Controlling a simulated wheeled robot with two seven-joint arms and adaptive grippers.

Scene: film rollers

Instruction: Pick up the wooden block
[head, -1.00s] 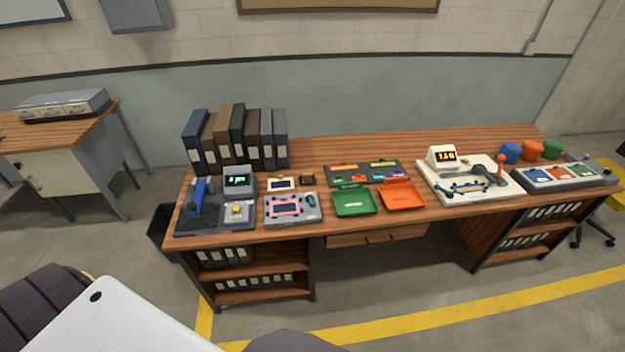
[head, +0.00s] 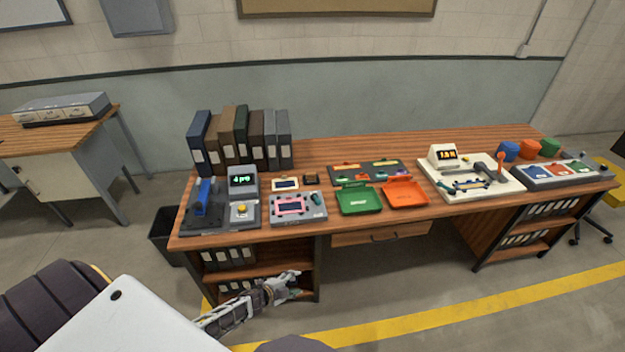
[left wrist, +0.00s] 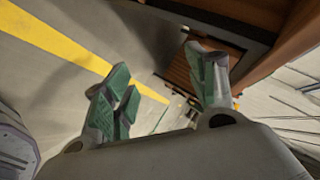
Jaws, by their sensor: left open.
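A small dark brown block (head: 311,178), which looks like the wooden block, sits on the desk (head: 330,152) behind the grey panel with the pink-framed screen. It is too small to make out its details. My left gripper (head: 289,284) is in front of the desk's left shelves, below the desktop and well away from the block. In the left wrist view its green-padded fingers (left wrist: 165,92) are spread apart with nothing between them. The block does not show there. My right gripper is not in view.
A row of binders (head: 240,140) stands behind the block to the left. A green tray (head: 360,200) and an orange tray (head: 405,193) lie to its right. The desktop's front edge (head: 330,226) is above my left gripper. Bare wood shows at the back middle.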

